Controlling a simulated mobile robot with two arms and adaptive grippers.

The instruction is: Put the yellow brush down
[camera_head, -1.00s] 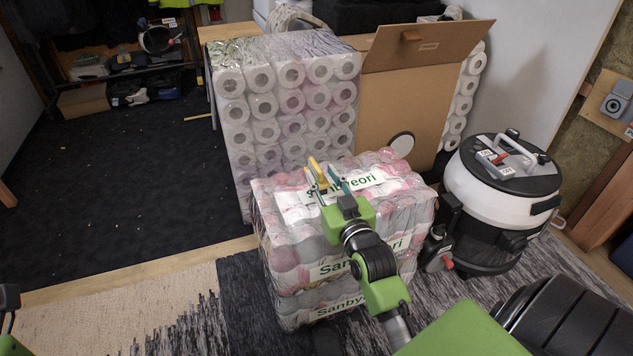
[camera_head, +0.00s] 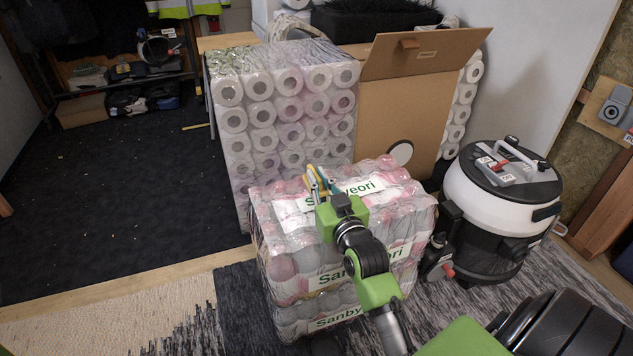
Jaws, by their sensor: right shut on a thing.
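The yellow brush (camera_head: 311,181) shows as a small yellow piece above the top of the wrapped Sanbyeori pack stack. My right gripper (camera_head: 321,181) is shut on it, over the back half of the pack's top. Much of the brush is hidden by the fingers and the wrist, and I cannot tell whether it touches the plastic. My left gripper is not in view.
The Sanbyeori packs (camera_head: 395,223) stand on a dark rug (camera_head: 237,300). Behind them are wrapped paper rolls (camera_head: 290,110) and an open cardboard box (camera_head: 385,120). A black-and-white vacuum (camera_head: 500,215) stands close on the right. Dark floor (camera_head: 120,200) at left is mostly clear.

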